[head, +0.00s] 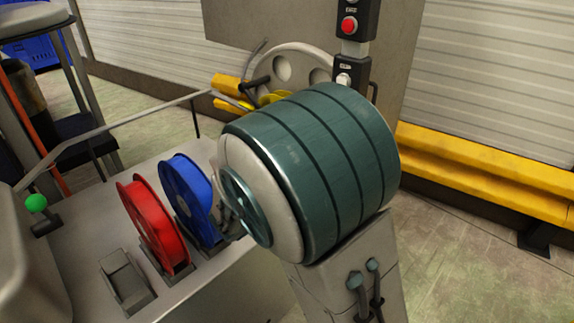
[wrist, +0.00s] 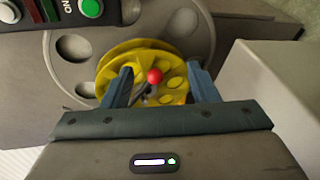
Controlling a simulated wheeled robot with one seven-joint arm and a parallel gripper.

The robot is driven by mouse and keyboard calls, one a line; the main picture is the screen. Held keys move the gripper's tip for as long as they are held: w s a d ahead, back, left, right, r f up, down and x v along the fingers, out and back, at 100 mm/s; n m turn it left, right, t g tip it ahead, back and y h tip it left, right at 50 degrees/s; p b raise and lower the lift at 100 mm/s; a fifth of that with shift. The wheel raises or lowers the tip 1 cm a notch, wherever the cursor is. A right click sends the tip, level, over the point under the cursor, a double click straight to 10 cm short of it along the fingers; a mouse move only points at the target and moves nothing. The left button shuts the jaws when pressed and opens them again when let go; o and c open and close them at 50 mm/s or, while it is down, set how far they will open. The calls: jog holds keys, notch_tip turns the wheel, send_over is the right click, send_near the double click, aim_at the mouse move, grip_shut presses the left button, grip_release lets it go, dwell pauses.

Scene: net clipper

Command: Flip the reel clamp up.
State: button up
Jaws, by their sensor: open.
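In the wrist view, a yellow reel (wrist: 112,66) with round holes sits against a grey disc (wrist: 76,46). A small dark lever with a red ball, which looks like the reel clamp (wrist: 154,76), is at the reel's middle. My gripper (wrist: 160,72) is open, with one finger on each side of the red ball. The ball shows between the fingers; I cannot tell how deep it sits or whether anything touches. In the head view, the yellow reel (head: 272,98) shows only in part behind my arm, and my gripper and the clamp are hidden there.
A red reel (head: 150,222) and a blue reel (head: 190,198) stand on the machine top, beside an empty holder (head: 125,280). A green-knobbed lever (head: 36,204) is at the left. A button post (head: 350,40) rises behind my arm. A yellow rail (head: 490,165) runs along the right.

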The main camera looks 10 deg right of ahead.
jog(key=w+a+f+n+t+y, duration=0.1)
jog(key=w+a+n+t, duration=0.15)
jog(key=a, duration=0.25)
jog(key=b+x, duration=0.1)
jog(key=x, duration=1.2)
jog(key=shift+w+b, duration=0.35)
jog(key=shift+w, duration=0.05)
jog(key=shift+d, duration=0.1)
grip_shut()
